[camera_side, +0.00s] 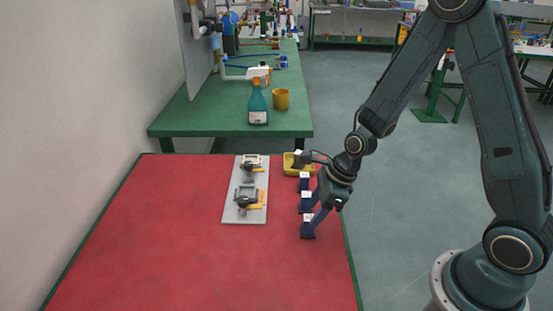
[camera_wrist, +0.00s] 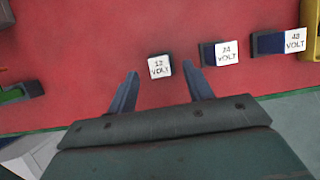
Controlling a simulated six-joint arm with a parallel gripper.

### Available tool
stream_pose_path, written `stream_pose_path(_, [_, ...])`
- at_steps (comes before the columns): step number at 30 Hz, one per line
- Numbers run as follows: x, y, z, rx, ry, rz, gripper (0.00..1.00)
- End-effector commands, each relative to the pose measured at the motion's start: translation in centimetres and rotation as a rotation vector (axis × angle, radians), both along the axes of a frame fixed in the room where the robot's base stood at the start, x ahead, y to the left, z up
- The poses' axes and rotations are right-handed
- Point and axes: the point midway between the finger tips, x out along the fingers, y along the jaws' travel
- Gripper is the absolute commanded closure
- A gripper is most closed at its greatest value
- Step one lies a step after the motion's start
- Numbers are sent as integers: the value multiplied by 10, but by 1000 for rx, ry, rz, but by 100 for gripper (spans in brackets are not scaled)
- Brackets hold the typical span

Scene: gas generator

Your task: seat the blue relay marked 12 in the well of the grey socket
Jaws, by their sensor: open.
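The relay marked 12 (camera_wrist: 160,67) has a white label reading 12 VOLT on top. It stands upright on the red table and is the front dark blue relay (camera_side: 308,229) of a row in the side view. My gripper (camera_side: 314,218) is low over it. In the wrist view my gripper (camera_wrist: 160,75) is open, one finger on either side of the label, holding nothing. Whether the fingers touch the relay cannot be told. A light grey plate (camera_side: 233,212) left of the row bears two small fixtures with grey frames; which is the grey socket, and its well, are too small to tell.
Two similar relays, marked 24 (camera_wrist: 224,53) and 48 (camera_wrist: 290,42), stand in line beyond. A yellow bin (camera_side: 285,165) sits at the far table edge. The red table (camera_side: 160,240) is clear left of the plate. A green bench (camera_side: 200,118) stands behind.

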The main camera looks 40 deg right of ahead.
Motion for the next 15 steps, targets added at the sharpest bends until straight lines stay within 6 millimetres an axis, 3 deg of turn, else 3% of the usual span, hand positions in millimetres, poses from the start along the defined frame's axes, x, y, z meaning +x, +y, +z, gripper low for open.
stream_pose_path(15, [3, 4, -11, 0, 1, 1, 49])
